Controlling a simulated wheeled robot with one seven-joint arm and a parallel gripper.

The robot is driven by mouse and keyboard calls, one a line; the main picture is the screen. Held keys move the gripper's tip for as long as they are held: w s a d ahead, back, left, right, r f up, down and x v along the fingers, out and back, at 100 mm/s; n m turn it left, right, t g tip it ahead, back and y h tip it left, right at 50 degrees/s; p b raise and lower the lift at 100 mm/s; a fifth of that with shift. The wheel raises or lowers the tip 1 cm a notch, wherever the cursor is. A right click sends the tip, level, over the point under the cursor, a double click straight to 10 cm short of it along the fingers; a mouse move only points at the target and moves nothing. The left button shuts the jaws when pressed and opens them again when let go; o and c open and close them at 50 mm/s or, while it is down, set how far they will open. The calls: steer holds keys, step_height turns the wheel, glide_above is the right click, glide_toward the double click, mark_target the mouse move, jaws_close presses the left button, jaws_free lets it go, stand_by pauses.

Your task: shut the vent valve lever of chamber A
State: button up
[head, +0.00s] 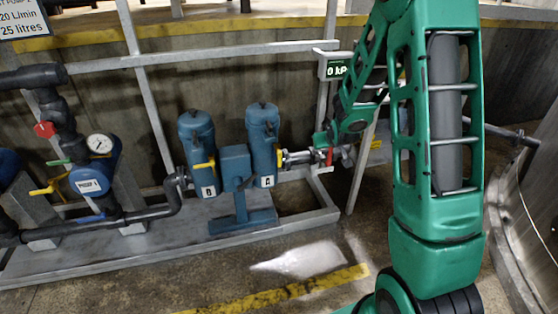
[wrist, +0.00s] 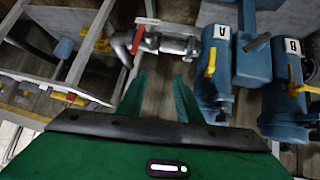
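Chamber A (head: 263,135) is a blue upright cylinder with a white "A" label. A yellow lever (head: 279,157) is on its right side in the head view. In the wrist view, the yellow lever (wrist: 211,62) is beside the "A" label on chamber A (wrist: 222,72), right of my fingers. I cannot tell from the pictures whether this valve is open. My gripper (wrist: 160,76) has its two green fingers apart with nothing between them. In the head view my gripper (head: 323,141) is right of chamber A, close to the pipe, and partly hard to make out.
Chamber B (head: 197,137) stands left of A with its own yellow lever (head: 212,162). A red lever (wrist: 139,38) is on the metal pipe (wrist: 175,44) near my fingertips. Frame posts and a pressure display (head: 337,69) are close to my arm. The floor in front is clear.

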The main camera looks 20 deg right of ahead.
steer(key=w+a+f+n+t+y, duration=0.1)
steer(key=w+a+f+t, duration=0.35)
steer(key=w+f, duration=0.45)
steer(key=t, duration=0.5)
glide_toward(280, 159)
steer(key=shift+g+y, duration=0.25)
steer(key=shift+y, duration=0.05)
steer(key=w, duration=0.3)
steer(key=w+d, duration=0.1)
steer(key=w, duration=0.6)
steer(key=shift+w+d+r, duration=0.15)
steer(key=shift+w+r, duration=0.15)
steer(key=shift+r, duration=0.05)
jaws_close()
